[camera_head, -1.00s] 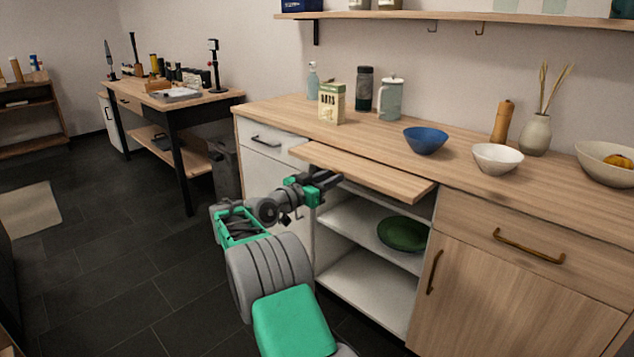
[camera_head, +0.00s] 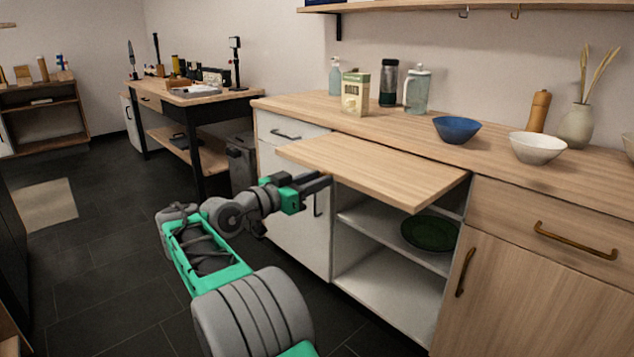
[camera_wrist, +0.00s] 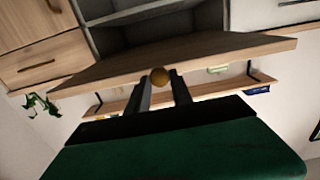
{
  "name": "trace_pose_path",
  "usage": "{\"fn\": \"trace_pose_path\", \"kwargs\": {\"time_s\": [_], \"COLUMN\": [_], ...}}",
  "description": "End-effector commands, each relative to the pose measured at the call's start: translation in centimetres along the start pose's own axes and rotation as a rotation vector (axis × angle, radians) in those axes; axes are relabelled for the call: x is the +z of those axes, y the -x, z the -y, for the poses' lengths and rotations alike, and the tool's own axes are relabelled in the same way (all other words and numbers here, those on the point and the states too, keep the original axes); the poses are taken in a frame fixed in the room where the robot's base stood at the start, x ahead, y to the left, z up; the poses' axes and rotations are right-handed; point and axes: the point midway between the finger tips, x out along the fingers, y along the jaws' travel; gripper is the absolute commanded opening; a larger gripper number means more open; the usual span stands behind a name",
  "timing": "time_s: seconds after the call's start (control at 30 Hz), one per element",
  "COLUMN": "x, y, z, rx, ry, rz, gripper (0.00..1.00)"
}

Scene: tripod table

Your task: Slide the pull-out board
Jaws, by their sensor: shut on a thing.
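The pull-out board (camera_head: 375,170) is a flat wooden panel that juts well out from the cabinet, just below the worktop. My gripper (camera_head: 322,184) is at its front edge in the head view, partly hidden under the board. The wrist view, which is turned over, shows the board (camera_wrist: 205,58) and a round brass-coloured knob (camera_wrist: 159,76) on its front edge. The two dark fingers of my gripper (camera_wrist: 162,88) are on either side of the knob and shut on it.
Below the board is an open shelf compartment with a green bowl (camera_head: 430,232). The dark floor (camera_head: 110,260) at left is clear.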

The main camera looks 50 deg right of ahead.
Motion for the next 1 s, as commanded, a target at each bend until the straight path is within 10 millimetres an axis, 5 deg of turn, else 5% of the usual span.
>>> {"fn": "trace_pose_path", "kwargs": {"time_s": [0.07, 0.1, 0.33, 0.7, 1.0], "x": [-0.1, -0.2, -0.1, -0.3, -5.7], "y": [0.0, 0.0, 0.0, -0.1, -0.1], "z": [-0.1, -0.1, -0.1, -0.1, -0.1], "rx": [0.002, 0.002, 0.002, 0.003, 0.003], "ry": [-0.004, -0.004, -0.004, -0.004, -0.004], "rz": [-0.001, -0.001, -0.001, -0.001, -0.001], "gripper": [0.00, 0.28, 0.47, 0.47, 0.47]}}
